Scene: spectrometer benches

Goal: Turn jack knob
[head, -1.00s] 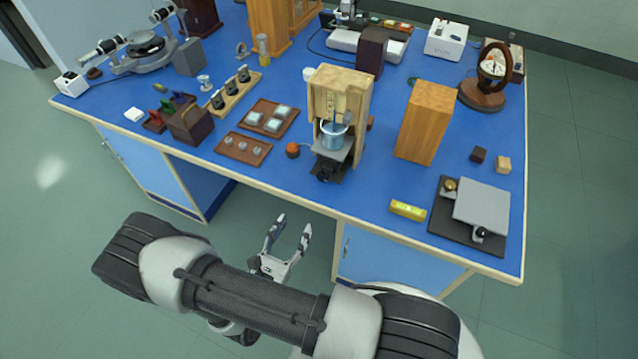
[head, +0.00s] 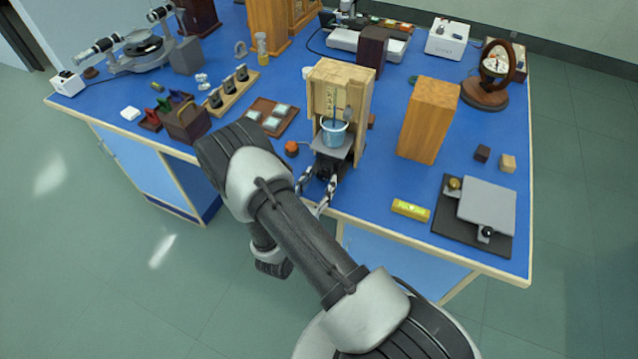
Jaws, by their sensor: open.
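A small dark jack (head: 333,162) with a grey top plate stands at the front of a wooden frame (head: 358,98). A blue-tinted beaker (head: 334,135) sits on its plate. The jack's knob is on its front side, low and dark, and I cannot make it out clearly from the black fingertips near it. My gripper (head: 318,182) is open at the bench's front edge, just in front of the jack. Its two fingers point toward the jack, one to either side of its front. Whether they touch the knob cannot be told.
A wooden block (head: 428,120) stands to the right. A yellow level (head: 410,210) and a grey plate on a black base (head: 486,205) lie at the front right. Bench is clear between jack and level.

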